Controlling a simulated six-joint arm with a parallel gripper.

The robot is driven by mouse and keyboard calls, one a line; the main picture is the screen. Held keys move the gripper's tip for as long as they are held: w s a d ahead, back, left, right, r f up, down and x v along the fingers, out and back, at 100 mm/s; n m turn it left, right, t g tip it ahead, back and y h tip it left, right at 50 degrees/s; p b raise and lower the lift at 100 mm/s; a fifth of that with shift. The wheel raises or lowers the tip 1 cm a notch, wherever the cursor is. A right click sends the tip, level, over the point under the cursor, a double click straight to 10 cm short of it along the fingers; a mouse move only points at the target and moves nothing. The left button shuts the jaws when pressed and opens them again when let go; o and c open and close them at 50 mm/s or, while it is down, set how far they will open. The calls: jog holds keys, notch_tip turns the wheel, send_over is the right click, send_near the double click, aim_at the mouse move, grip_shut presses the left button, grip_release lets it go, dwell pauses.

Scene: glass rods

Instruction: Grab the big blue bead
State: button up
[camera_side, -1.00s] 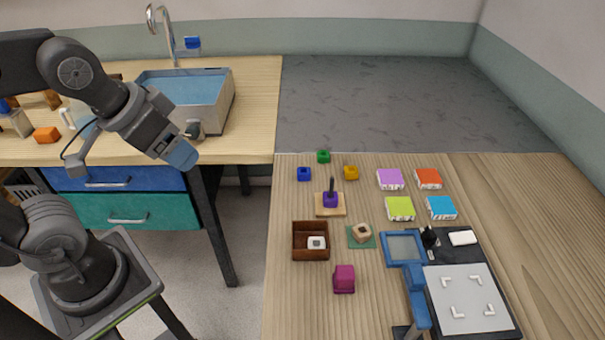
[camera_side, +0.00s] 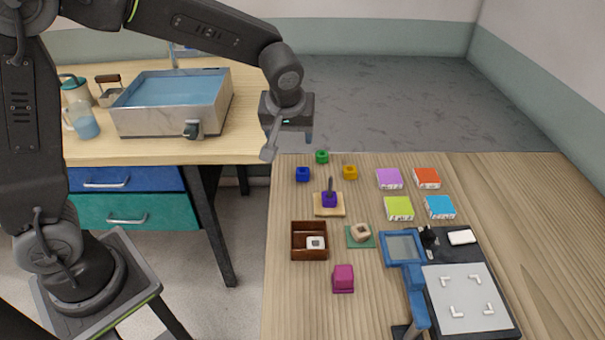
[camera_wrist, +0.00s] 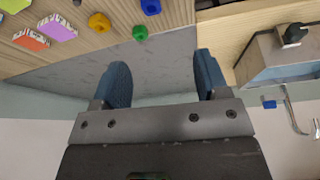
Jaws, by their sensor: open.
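The big blue bead (camera_side: 303,174) sits on the wooden table near its back left corner. It also shows in the wrist view (camera_wrist: 151,6) at the top edge, partly cut off. My gripper (camera_wrist: 160,75) is open and empty, with its two blue fingers spread apart. In the side view my gripper (camera_side: 308,135) hangs above and behind the table's back edge, apart from the bead. Only part of its fingers shows there.
A green bead (camera_side: 322,156) and a yellow bead (camera_side: 350,172) stand close to the blue one. A purple bead (camera_side: 329,199) sits on a rod stand in front. A brown box (camera_side: 295,242) and coloured packs lie farther off. A sink counter (camera_side: 250,140) stands left.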

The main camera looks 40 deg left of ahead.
notch_tip(320, 180, down, 4)
jog(key=w+n, duration=0.1)
jog(key=w, duration=0.2)
send_over(303, 169)
jog(key=s+d, duration=0.3)
jog(key=f, duration=0.7)
jog(key=shift+w+a, duration=0.2)
jog(key=shift+a, duration=0.05)
jog(key=shift+a+x, duration=0.15)
jog(key=shift+x, duration=1.3)
jog(key=shift+a+x, duration=0.1)
jog(key=shift+x, duration=1.3)
jog(key=shift+w+r, duration=0.1)
jog(key=shift+r, duration=0.05)
jog(key=shift+c, duration=0.3)
jog(key=c, duration=0.9)
jog(key=shift+r, duration=0.1)
jog(key=shift+c, duration=0.2)
